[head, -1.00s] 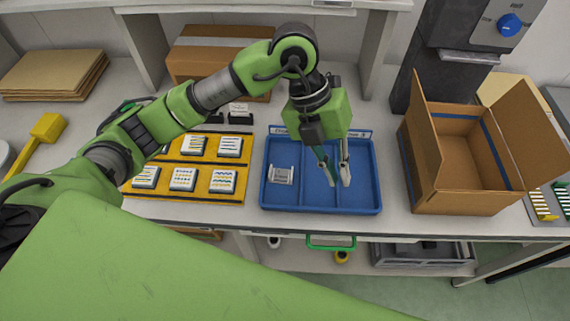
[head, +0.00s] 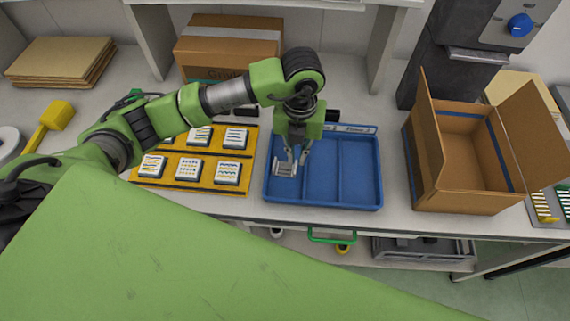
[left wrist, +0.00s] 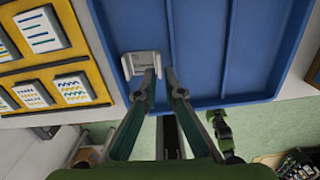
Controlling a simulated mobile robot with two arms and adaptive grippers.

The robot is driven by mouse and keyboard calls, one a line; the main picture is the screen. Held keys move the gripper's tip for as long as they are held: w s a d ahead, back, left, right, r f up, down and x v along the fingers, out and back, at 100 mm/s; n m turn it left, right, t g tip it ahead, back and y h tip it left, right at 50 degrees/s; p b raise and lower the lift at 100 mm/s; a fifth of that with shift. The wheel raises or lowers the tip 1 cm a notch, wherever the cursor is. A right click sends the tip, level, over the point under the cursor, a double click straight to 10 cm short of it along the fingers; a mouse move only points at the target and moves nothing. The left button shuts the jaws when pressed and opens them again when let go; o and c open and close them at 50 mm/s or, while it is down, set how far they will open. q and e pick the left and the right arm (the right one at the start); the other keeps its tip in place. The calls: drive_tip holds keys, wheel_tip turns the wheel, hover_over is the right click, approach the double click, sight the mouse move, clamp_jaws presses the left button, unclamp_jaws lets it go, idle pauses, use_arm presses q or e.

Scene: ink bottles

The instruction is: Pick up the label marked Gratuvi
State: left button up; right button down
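My left gripper (head: 297,160) points down over the left compartment of the blue tray (head: 361,206). Its fingertips are apart and nothing shows between them. A small pale grey piece (head: 284,168) lies in that compartment. In the left wrist view the piece (left wrist: 140,63) is just left of the fingertips (left wrist: 162,72); I cannot tell whether a finger touches it. Several white cards with coloured lines (head: 188,169) sit on the yellow tray (head: 205,187). I cannot read the name Gratuvi on any card or on the grey piece. My right gripper is not in view.
An open cardboard box (head: 432,160) stands right of the blue tray. A closed carton (head: 228,44), its printing partly hidden by my arm, stands behind. Flat cardboard (head: 62,60) is stacked at back left. The blue tray's middle and right compartments are empty.

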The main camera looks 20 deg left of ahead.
sight(296, 166)
use_arm(q)
wheel_tip(296, 166, down, 4)
drive_tip(key=shift+s+a+r+p, duration=0.1)
drive_tip(key=shift+r+p, duration=0.05)
drive_tip(key=shift+p, duration=0.6)
drive_tip(key=shift+f, duration=0.4)
clamp_jaws()
drive_tip(key=shift+r, duration=0.2)
